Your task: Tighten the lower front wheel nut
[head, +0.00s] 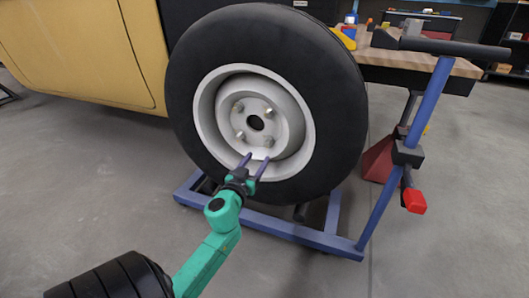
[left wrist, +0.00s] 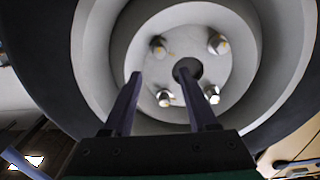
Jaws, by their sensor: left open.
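The wheel has a black tyre (head: 335,100) and a pale steel rim (head: 205,110) with a round dark centre hole. Several nuts sit around the hole. The two lower ones are the lower left nut (head: 240,136) and the lower right nut (head: 269,141). My left gripper (head: 256,157) is open, with its dark fingers pointing at the lower part of the rim. In the left wrist view the lower left nut (left wrist: 164,97) appears between the fingers (left wrist: 165,80), and the lower right nut (left wrist: 212,94) just right of the right finger. Contact cannot be told. My right gripper is out of view.
The yellow vehicle body (head: 85,50) is at the left, behind the tyre. A blue frame (head: 285,233) runs under the wheel, with a blue post (head: 380,205) at the right. A wooden workbench (head: 400,62) stands behind it. The grey floor is open at the front right.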

